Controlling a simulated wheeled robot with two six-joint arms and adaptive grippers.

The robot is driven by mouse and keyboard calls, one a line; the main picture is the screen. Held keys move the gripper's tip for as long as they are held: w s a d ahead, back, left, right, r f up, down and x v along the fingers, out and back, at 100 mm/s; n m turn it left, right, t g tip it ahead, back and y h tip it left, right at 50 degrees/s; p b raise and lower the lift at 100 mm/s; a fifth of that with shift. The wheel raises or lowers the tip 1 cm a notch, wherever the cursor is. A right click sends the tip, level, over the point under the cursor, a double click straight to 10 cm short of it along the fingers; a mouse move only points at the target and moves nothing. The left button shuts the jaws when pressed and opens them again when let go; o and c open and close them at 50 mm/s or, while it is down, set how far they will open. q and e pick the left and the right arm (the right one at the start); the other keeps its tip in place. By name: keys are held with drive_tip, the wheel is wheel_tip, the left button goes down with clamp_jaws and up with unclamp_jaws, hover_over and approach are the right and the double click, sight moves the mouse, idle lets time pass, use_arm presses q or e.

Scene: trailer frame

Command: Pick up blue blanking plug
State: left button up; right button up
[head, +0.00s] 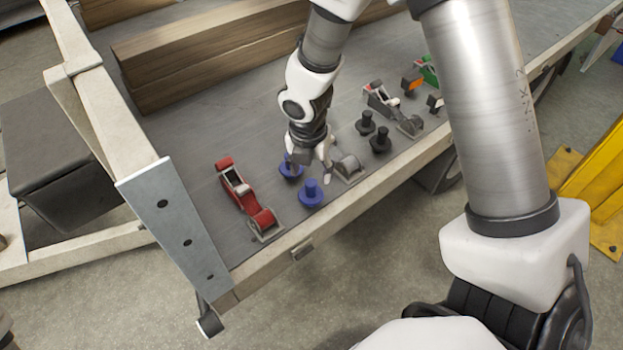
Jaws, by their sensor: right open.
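A blue blanking plug (310,195) stands on the grey trailer deck (204,142) near its front edge, with its knob up. A second blue plug (290,173) stands just behind and to its left, partly covered by my right gripper. My right gripper (308,167) points down at this second plug and is open; its fingers are close to the plug's knob. Whether they touch it cannot be told. My left gripper is not in view.
A red toggle clamp (240,190) lies left of the plugs and a grey one (348,168) right of them. Two black plugs (380,140) (366,124) stand farther right. Wooden beams (215,55) lie behind. A metal corner plate (180,220) bounds the left.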

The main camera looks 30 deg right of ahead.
sight(311, 183)
drive_tip(key=f, duration=0.2)
drive_tip(key=f+b, duration=0.1)
drive_tip(key=f, duration=0.1)
drive_tip(key=w+f+b, duration=0.1)
drive_tip(key=f, duration=0.1)
drive_tip(key=shift+w+d+f, duration=0.1)
drive_tip(key=shift+d+f, duration=0.1)
drive_tip(key=shift+d, duration=0.2)
drive_tip(key=shift+r, duration=0.1)
clamp_jaws()
